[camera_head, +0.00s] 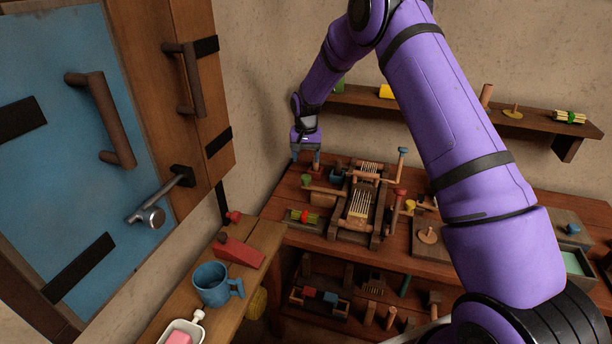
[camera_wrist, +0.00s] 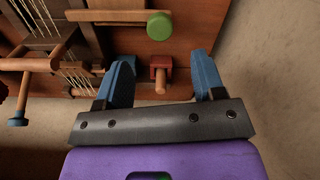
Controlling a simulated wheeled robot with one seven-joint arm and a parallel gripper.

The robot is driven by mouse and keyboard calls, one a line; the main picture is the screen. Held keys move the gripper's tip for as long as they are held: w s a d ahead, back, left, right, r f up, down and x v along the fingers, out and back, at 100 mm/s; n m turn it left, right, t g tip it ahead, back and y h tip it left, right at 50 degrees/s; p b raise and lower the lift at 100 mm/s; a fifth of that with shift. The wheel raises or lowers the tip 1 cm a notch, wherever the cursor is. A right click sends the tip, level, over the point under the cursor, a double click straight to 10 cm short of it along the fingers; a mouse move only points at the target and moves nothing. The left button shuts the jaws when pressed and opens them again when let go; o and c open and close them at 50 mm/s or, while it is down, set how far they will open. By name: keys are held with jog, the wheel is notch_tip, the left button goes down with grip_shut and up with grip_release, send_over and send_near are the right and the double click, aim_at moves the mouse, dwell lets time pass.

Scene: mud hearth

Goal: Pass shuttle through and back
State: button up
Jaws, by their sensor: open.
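The wooden loom (camera_head: 359,205) with pale warp threads stands on the workbench; its threads also show at left in the wrist view (camera_wrist: 45,20). My gripper (camera_head: 305,159) is at the loom's back left, pointing down. In the wrist view its two blue fingers (camera_wrist: 163,82) are apart, with nothing clasped. A small red block with a wooden peg (camera_wrist: 160,73) shows between the fingers; I cannot tell whether they touch it. A green-ended wooden rod (camera_wrist: 159,26) lies beyond it, reaching toward the loom. Which piece is the shuttle I cannot tell for sure.
A small tray with a red and green piece (camera_head: 303,216) lies at the loom's left. A wall shelf (camera_head: 360,98) runs behind. A blue door (camera_head: 75,150) with handles stands at left. A blue mug (camera_head: 214,285) and red wedge (camera_head: 238,251) sit on the near counter.

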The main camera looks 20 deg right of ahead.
aim_at(306, 177)
notch_tip(306, 177, down, 8)
jog(key=shift+r, duration=0.1)
dwell(0.4)
